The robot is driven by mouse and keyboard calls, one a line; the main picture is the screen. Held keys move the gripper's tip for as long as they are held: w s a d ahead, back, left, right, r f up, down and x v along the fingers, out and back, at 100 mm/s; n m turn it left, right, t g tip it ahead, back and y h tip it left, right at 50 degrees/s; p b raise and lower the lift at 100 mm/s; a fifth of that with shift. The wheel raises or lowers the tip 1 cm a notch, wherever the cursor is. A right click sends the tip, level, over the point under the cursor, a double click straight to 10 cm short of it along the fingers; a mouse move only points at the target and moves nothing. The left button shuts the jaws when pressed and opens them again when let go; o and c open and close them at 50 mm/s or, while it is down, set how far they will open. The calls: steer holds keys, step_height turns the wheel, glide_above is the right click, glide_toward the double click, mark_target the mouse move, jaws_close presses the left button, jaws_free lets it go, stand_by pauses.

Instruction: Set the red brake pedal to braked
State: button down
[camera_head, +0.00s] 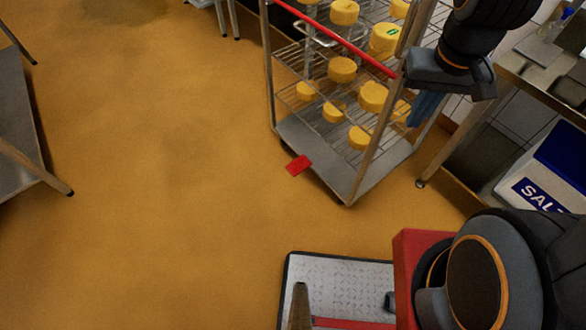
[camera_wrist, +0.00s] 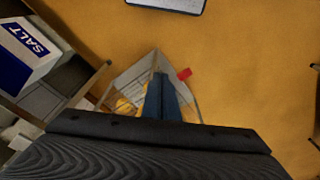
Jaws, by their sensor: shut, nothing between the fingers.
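The red brake pedal (camera_head: 299,165) sticks out low at the front edge of the rack trolley's base plate (camera_head: 321,165), just above the floor. I cannot tell from its tilt which setting it is in. It also shows in the wrist view as a small red tab (camera_wrist: 185,73), right of the fingertips. My gripper (camera_head: 414,122) has blue fingers (camera_wrist: 161,75) that are shut and empty. It points down by the right side of the trolley, well above the pedal and apart from it. Part of the fingers is hidden in the head view.
The trolley holds yellow cheeses (camera_head: 342,70) on wire shelves, with a red bar (camera_head: 335,38) across its upper front. A bench with a blue and white salt box (camera_head: 540,190) stands on the right. A metal table (camera_head: 22,125) is at left. The orange floor (camera_head: 170,190) before the pedal is clear.

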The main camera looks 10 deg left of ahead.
steer(key=w+a+f+n+b, duration=0.1)
steer(key=w+a+f+b, duration=0.2)
steer(key=w+f+b, duration=0.4)
steer(key=w+a+f+n+b, duration=0.2)
steer(key=w+a+f+b, duration=0.3)
steer(key=f, duration=0.5)
steer(key=n+g+b, duration=0.1)
steer(key=n+b, duration=0.5)
steer(key=b, duration=2.4)
glide_above(292, 170)
step_height(292, 170, down, 48)
steer(key=shift+s+a+f, duration=0.1)
steer(key=shift+a, duration=0.1)
step_height(292, 170, down, 14)
steer(key=b, duration=0.4)
steer(key=shift+d+b, duration=0.15)
steer(key=shift+b, duration=0.25)
